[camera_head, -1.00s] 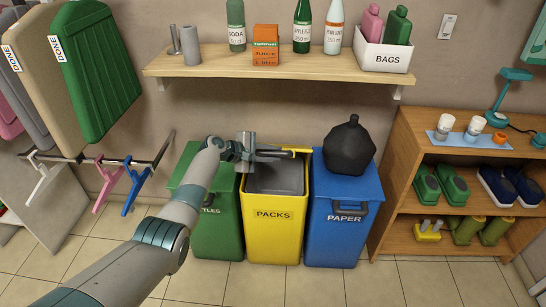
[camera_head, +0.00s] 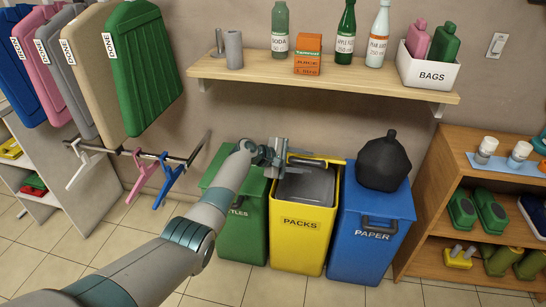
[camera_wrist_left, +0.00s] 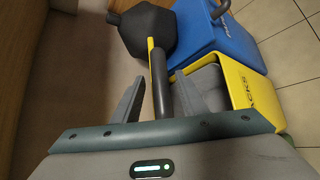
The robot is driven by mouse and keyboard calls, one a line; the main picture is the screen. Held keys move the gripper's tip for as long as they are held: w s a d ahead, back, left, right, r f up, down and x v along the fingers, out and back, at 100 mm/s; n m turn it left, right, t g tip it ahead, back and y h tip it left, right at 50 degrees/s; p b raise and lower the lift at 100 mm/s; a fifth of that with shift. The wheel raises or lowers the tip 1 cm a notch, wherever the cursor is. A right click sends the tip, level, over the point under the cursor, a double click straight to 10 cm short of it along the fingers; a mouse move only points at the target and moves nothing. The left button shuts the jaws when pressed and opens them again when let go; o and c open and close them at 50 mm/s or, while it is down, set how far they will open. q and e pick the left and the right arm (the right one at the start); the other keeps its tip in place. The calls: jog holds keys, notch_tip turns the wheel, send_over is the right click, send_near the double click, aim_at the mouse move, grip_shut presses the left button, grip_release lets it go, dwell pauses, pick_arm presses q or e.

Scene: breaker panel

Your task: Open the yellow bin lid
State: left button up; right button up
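The yellow bin (camera_head: 300,243), labelled PACKS, stands between a green and a blue bin. Its lid (camera_head: 322,159) is raised and seen nearly edge-on at the back, leaving the grey inside (camera_head: 308,187) in view. The lid's dark handle (camera_head: 303,163) points towards my left gripper (camera_head: 279,157), at the bin's upper left. In the left wrist view, my left gripper (camera_wrist_left: 159,80) has its fingers apart, with the dark handle (camera_wrist_left: 160,92) and yellow lid edge (camera_wrist_left: 151,55) lined up between them. Gaps show on both sides of the handle. My right gripper is out of view.
The blue PAPER bin (camera_head: 365,232) carries a black bag (camera_head: 384,164) on its closed top. The green bin (camera_head: 242,230) is partly behind my left arm. A wooden shelf (camera_head: 260,76) with bottles hangs above. A shoe rack (camera_head: 420,262) stands right. The front floor is clear.

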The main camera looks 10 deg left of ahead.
pick_arm(q)
jog(key=v, duration=1.6)
jog(key=shift+p, duration=0.35)
jog(key=shift+s+a+r, duration=0.1)
jog(key=shift+s+a, duration=0.05)
jog(key=shift+c, duration=0.6)
